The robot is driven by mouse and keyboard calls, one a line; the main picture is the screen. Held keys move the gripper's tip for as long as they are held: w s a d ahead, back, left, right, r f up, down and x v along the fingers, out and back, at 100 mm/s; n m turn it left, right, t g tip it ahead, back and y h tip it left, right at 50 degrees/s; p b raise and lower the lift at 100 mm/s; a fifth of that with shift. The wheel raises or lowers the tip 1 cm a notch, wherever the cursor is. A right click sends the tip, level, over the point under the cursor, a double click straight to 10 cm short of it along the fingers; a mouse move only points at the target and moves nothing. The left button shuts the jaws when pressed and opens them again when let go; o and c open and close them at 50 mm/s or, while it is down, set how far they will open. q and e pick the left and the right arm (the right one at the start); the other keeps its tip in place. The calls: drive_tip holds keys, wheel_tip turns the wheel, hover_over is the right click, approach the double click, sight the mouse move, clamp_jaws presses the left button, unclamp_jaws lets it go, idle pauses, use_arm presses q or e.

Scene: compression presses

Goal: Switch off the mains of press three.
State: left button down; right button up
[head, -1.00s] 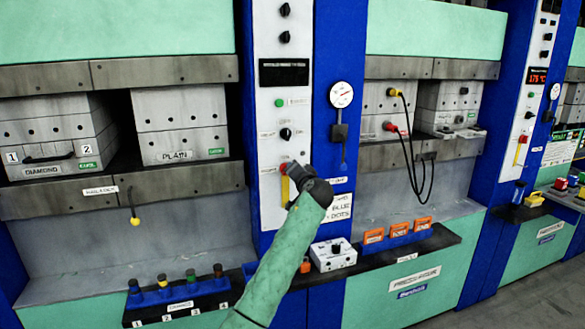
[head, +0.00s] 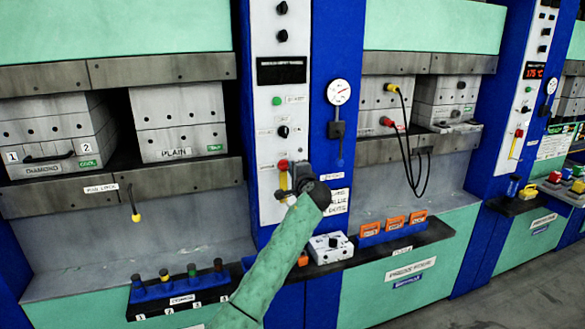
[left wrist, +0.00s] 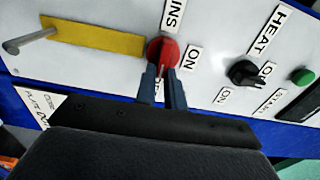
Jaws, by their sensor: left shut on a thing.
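The red mains switch (head: 283,164) sits on the white control panel (head: 267,205) of the middle blue column, above a yellow strip (head: 284,183). In the left wrist view, the red switch (left wrist: 163,50) is a round knob beside labels ending in "INS" and reading "ON". My left gripper (left wrist: 163,78) is shut on this knob, its two blue-grey fingers on either side of its lower part. The fingers hide part of the knob, so which way it points cannot be told. In the head view, my left gripper (head: 294,170) is at the panel. My right gripper is not in view.
A black heat knob (left wrist: 243,72) and a green button (left wrist: 303,76) are beside the switch. A metal rod (left wrist: 28,40) sticks out over the yellow strip. A pressure gauge (head: 339,92) hangs to the right. A white box (head: 330,247) stands on the ledge below.

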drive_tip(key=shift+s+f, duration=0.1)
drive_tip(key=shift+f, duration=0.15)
use_arm(q)
drive_tip(key=c, duration=1.5)
unclamp_jaws()
drive_tip(key=shift+d, duration=0.1)
drive_tip(key=shift+s, duration=0.1)
